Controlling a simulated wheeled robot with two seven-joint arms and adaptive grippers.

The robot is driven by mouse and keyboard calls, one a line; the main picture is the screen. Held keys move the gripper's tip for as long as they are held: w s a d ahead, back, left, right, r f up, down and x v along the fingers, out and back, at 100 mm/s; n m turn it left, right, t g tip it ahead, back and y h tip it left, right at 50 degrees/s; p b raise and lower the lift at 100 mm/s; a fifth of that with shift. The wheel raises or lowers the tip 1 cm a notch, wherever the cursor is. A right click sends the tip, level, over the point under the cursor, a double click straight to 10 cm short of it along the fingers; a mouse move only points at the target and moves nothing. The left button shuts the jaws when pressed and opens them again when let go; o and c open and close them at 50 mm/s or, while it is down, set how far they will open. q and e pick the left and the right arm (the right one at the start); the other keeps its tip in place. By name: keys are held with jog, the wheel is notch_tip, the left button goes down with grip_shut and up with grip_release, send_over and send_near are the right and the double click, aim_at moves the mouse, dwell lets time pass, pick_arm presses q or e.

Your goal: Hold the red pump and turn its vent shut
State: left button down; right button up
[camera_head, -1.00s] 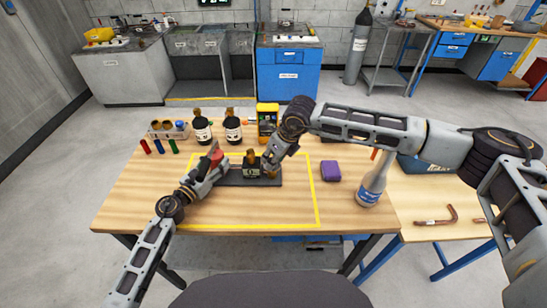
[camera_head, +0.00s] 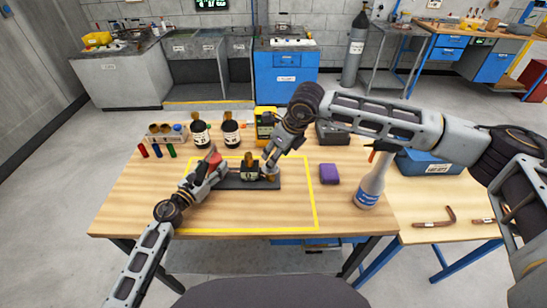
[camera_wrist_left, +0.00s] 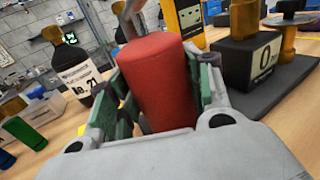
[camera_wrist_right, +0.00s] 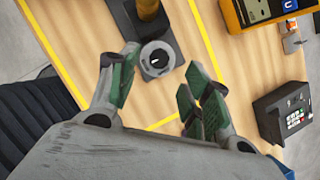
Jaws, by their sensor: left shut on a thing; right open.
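The red pump (camera_wrist_left: 158,82) is a red cylinder standing between the green-padded fingers of my left gripper (camera_wrist_left: 155,100), which is shut on it. In the head view the pump (camera_head: 214,160) shows as a small red patch at the left end of a dark base plate (camera_head: 232,183). On that plate stands a black block (camera_wrist_left: 247,62) with a round-marked label and brass parts. In the right wrist view a round grey knob with a dark centre and white mark (camera_wrist_right: 157,60), perhaps the vent, lies just beyond the fingertips of my open, empty right gripper (camera_wrist_right: 162,84).
Dark bottles (camera_head: 231,131) and a yellow meter (camera_head: 265,122) stand behind the plate. A purple block (camera_head: 329,174) and a white spray bottle (camera_head: 372,183) are to the right. Yellow tape (camera_head: 315,205) frames the work area; its front part is clear.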

pick_arm(q)
jog(key=shift+r, duration=0.1)
pick_arm(e)
jog(key=v, duration=0.6)
jog(key=shift+r, duration=0.2)
jog(key=shift+s, duration=0.1)
pick_arm(q)
jog(key=c, duration=0.6)
grip_release()
jog(key=shift+o, duration=0.2)
pick_arm(e)
jog(key=shift+d, duration=0.1)
pick_arm(q)
jog(key=shift+s, duration=0.1)
jog(key=shift+v, duration=5.9)
jog(key=shift+s+a, duration=0.1)
pick_arm(e)
jog(key=shift+s+f, duration=0.1)
